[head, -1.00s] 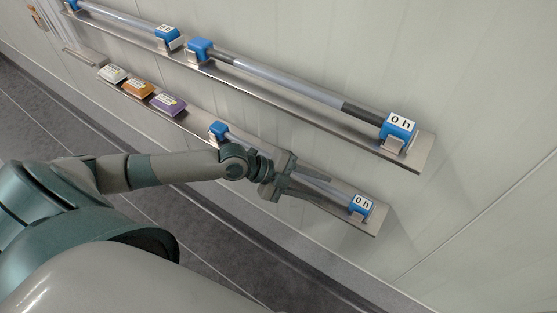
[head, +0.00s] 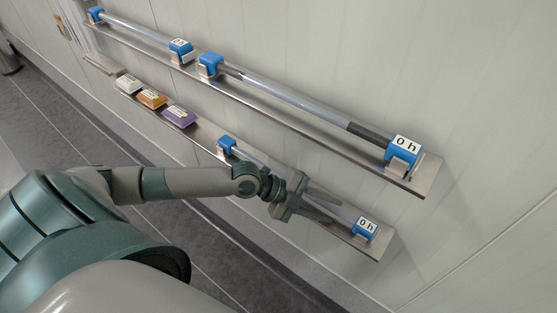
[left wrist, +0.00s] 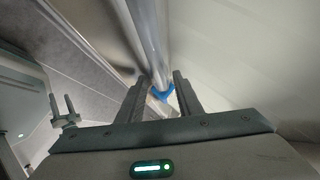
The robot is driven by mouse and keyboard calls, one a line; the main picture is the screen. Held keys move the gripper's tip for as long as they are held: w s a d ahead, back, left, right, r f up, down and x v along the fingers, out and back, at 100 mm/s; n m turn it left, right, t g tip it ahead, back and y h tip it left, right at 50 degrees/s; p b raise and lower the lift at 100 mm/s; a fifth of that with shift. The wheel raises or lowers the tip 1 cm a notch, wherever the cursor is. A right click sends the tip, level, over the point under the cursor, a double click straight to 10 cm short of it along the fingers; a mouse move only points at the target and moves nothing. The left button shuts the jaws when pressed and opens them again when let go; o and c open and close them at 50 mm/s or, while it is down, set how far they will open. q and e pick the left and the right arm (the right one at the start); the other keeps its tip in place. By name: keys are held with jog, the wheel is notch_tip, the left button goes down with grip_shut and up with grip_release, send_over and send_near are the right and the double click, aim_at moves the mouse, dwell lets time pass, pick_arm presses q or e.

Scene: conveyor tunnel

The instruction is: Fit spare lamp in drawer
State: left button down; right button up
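A clear lamp tube (head: 253,157) lies on the lower wall shelf between a blue end holder at its left (head: 227,145) and one marked "0 h" (head: 366,227). My left gripper (head: 328,208) is open at this tube and hides its middle in the head view. In the left wrist view the tube (left wrist: 151,40) runs above and between the spread fingers (left wrist: 158,88), a blue holder (left wrist: 162,92) behind. Contact cannot be told. A small two-pronged gripper, apparently my right one (left wrist: 64,103), shows apart and empty at the left. I see no drawer clearly.
White (head: 128,84), orange (head: 152,98) and purple (head: 180,115) blocks sit left on the lower shelf.

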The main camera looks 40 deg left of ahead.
pick_arm(q)
jog(key=c, duration=2.2)
grip_release()
grip_shut()
jog(key=shift+r, duration=0.1)
jog(key=shift+r+p, duration=0.7)
jog(key=shift+r, duration=0.8)
jog(key=shift+r+p, duration=0.85)
jog(key=shift+r, duration=0.65)
